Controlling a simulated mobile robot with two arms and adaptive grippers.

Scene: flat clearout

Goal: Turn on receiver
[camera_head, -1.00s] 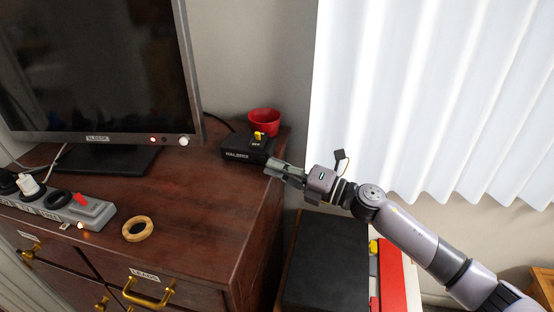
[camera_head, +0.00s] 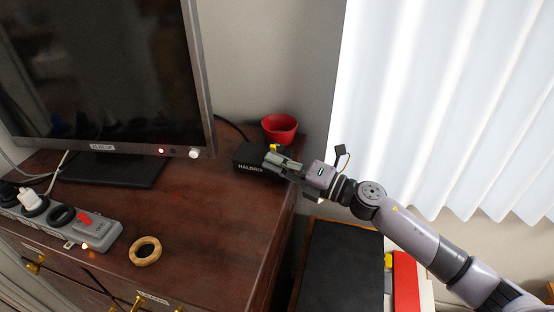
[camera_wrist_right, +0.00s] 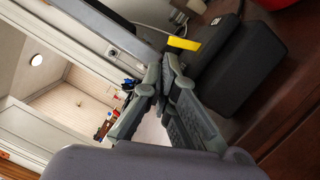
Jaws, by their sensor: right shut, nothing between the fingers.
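The receiver is a small black box (camera_head: 247,158) with "HALBRO" lettering, at the back right of the brown dresser top. It has a yellow switch (camera_head: 274,148) on top, which also shows in the right wrist view (camera_wrist_right: 184,43). My right gripper (camera_head: 270,160) is shut and empty. Its fingertips are at the receiver, close to the yellow switch, and they cover the right part of the box. In the right wrist view the fingertips (camera_wrist_right: 166,72) are just below the switch; I cannot tell whether they touch it. My left gripper is not in view.
A red bowl (camera_head: 280,127) stands right behind the receiver. A monitor (camera_head: 110,80) stands to the left. A power strip (camera_head: 95,232) with a red switch and a wooden ring (camera_head: 145,251) lie at the front left. The dresser top (camera_head: 205,205) is clear in the middle.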

